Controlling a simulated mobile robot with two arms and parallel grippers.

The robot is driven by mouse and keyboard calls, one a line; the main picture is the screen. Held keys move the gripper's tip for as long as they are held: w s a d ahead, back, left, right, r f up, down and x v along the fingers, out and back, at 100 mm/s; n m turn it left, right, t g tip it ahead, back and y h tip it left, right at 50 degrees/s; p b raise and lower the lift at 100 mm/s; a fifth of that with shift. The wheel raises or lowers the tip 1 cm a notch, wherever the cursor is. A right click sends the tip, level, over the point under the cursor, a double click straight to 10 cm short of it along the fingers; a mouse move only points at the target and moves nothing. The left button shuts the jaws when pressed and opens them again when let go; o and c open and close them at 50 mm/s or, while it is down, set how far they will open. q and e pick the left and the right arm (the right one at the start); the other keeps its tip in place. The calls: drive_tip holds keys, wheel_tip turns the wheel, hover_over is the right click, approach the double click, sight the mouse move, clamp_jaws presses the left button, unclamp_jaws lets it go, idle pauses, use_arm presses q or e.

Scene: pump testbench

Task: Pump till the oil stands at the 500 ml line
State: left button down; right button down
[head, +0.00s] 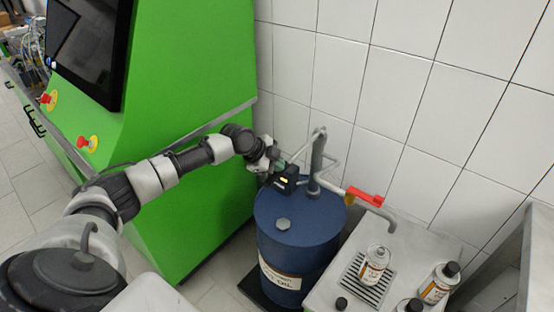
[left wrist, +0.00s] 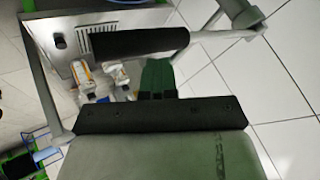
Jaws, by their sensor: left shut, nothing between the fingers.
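The blue oil drum (head: 296,238) stands beside the green cabinet, with a grey hand pump (head: 317,160) on its lid. A bottle (head: 373,268) with an orange and white label stands on a grate under the pump's spout (head: 384,213); its oil level is not readable. My left gripper (head: 286,180) is above the drum's left part, close to the pump lever. In the left wrist view its green fingers (left wrist: 158,70) are shut and empty, just by a black bar (left wrist: 138,42) that looks like the lever's grip; contact cannot be told. My right gripper is out of view.
A red valve handle (head: 365,196) sits on the outlet pipe. A bottle with a black cap (head: 440,283) stands on the metal bench (head: 415,248) at right, and a black cap (head: 341,303) lies at its front. The green cabinet (head: 195,75) and tiled wall bound the space.

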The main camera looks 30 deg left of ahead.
use_arm(q)
drive_tip(key=shift+s+f+b, duration=0.15)
drive_tip(key=shift+f+b, duration=0.55)
drive_tip(key=shift+f, duration=0.45)
drive_tip(key=shift+s+f+b, duration=0.1)
drive_tip(key=shift+f+b, duration=0.6)
drive_tip(key=shift+f, duration=0.4)
idle(1.3)
drive_tip(key=shift+r, duration=0.1)
idle(0.5)
drive_tip(key=shift+w+r+p, duration=0.2)
drive_tip(key=shift+r+p, duration=1)
drive_tip(key=shift+r, duration=0.5)
drive_tip(key=shift+w+r+p, duration=0.15)
drive_tip(key=shift+r+p, duration=1)
drive_tip(key=shift+r, duration=0.55)
drive_tip(key=shift+w+r+p, duration=0.2)
drive_tip(key=shift+r+p, duration=1)
drive_tip(key=shift+r, duration=0.5)
wheel_tip(320, 180, up, 5)
drive_tip(key=p, duration=0.4)
hover_over(276, 176)
drive_tip(key=w, duration=0.2)
drive_tip(key=shift+a, duration=0.2)
